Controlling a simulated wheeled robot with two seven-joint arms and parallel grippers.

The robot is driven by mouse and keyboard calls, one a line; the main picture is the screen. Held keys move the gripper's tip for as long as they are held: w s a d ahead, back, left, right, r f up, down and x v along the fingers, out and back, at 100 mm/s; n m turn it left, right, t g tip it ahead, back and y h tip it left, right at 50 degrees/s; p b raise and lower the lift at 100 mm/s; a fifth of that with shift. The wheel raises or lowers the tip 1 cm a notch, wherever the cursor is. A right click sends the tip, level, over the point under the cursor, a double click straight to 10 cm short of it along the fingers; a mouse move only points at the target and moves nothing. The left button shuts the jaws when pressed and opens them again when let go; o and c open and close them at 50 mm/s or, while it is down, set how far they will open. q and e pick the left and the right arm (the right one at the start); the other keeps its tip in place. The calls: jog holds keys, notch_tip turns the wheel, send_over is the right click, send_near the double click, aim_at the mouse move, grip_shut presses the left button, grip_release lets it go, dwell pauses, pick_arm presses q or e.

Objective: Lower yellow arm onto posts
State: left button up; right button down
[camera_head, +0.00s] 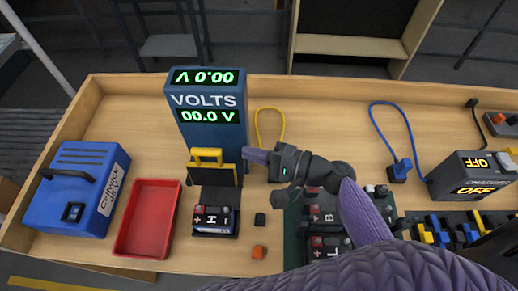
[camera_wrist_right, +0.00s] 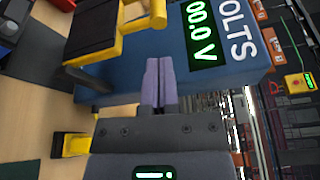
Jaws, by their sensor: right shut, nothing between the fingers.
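The yellow arm (camera_head: 207,155) is a yellow handle with a black plate, standing raised at the front of the blue volt meter (camera_head: 207,127). A battery marked H (camera_head: 213,219) sits in the black holder below it, its posts facing up. My right gripper (camera_head: 250,156) is shut and empty, just right of the yellow arm and apart from it. In the right wrist view the closed purple fingertips (camera_wrist_right: 159,65) are near the yellow handle (camera_wrist_right: 141,22), in front of the meter's blue face. My left gripper is out of view.
A red tray (camera_head: 148,218) and a blue Cellwick case (camera_head: 78,188) stand at the left. A green tray with batteries (camera_head: 295,238) lies beneath my right arm. A charger reading OFF (camera_head: 474,177) is at the right.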

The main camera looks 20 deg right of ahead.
aim_at(211, 169)
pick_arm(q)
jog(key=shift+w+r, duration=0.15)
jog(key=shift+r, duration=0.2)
pick_arm(e)
jog(key=x, duration=0.5)
jog(key=shift+w+a, duration=0.2)
jog(key=shift+a, duration=0.1)
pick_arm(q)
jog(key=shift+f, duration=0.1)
pick_arm(e)
jog(key=shift+f, duration=0.1)
